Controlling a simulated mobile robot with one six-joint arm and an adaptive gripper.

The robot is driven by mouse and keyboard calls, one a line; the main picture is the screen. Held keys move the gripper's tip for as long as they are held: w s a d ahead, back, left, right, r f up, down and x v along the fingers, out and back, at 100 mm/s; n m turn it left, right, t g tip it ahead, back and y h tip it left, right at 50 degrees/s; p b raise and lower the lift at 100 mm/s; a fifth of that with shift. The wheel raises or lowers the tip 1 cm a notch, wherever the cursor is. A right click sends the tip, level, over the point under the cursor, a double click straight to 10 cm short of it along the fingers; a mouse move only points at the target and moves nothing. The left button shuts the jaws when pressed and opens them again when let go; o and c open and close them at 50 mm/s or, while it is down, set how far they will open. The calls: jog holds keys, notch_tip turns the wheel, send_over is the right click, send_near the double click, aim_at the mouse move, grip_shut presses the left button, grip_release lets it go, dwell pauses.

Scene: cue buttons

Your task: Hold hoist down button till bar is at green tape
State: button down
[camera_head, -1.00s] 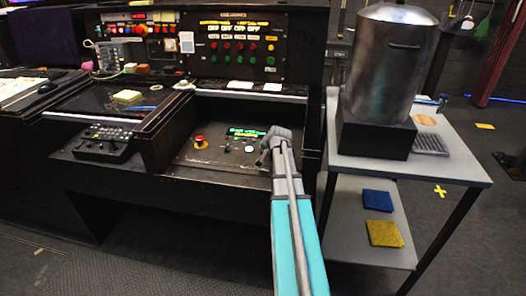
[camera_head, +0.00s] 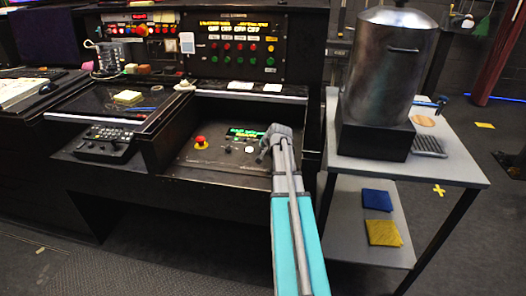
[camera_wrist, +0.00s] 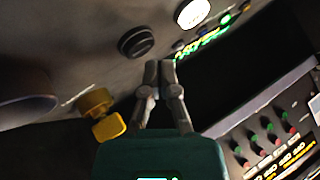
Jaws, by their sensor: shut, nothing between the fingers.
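My gripper (camera_head: 264,153) is over the sloped lower panel (camera_head: 190,164) of the black console, on its right side. In the wrist view its fingers (camera_wrist: 159,66) are shut together with nothing between them. I cannot tell whether the fingertips touch the panel. No label shows which button is hoist down. I cannot make out the bar or green tape.
A red mushroom button on a yellow base (camera_head: 200,143) is left on the panel. The upright panel (camera_head: 240,48) carries several red and green buttons. A large metal pot (camera_head: 390,65) stands on a black block on the grey table (camera_head: 455,168) at right.

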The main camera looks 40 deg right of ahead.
jog(key=shift+r, duration=0.1)
notch_tip(320, 180, up, 5)
jog(key=p, duration=0.5)
dwell(2.5)
